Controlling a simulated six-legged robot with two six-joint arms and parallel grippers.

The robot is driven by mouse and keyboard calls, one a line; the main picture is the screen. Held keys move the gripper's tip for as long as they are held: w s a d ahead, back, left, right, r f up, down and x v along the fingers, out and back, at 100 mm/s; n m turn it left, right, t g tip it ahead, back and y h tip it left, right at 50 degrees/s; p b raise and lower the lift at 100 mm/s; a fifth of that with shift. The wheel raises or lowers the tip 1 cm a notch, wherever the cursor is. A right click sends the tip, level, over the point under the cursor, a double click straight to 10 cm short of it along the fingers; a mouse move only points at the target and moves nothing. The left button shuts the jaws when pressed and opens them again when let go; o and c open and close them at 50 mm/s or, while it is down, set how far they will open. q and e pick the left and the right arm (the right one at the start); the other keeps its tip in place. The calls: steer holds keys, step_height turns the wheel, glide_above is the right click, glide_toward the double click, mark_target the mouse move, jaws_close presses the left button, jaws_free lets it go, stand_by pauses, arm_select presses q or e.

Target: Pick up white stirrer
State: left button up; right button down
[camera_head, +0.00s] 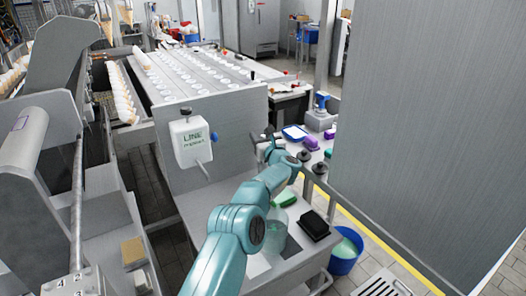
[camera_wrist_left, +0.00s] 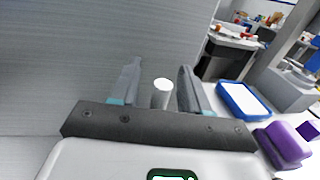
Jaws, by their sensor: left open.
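In the left wrist view a white upright cylinder (camera_wrist_left: 162,92), which looks like the end of the white stirrer, stands in the gap between the two fingers of my left gripper (camera_wrist_left: 160,68). The fingers are apart, with room on both sides of it. Its lower part is hidden behind the gripper's dark crossbar. In the head view my teal left arm reaches forward over the metal counter, with my left gripper (camera_head: 272,146) at its far end. I cannot make out the stirrer there. My right gripper is not in view.
A blue-rimmed white tray (camera_head: 294,133) and a purple item (camera_head: 310,142) lie right of the gripper. A clear container (camera_head: 276,232), a black box (camera_head: 314,224) and a blue bucket (camera_head: 345,252) are nearer. A white dispenser (camera_head: 190,141) hangs on the metal wall at left.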

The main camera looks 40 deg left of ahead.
arm_select(q)
jaws_close()
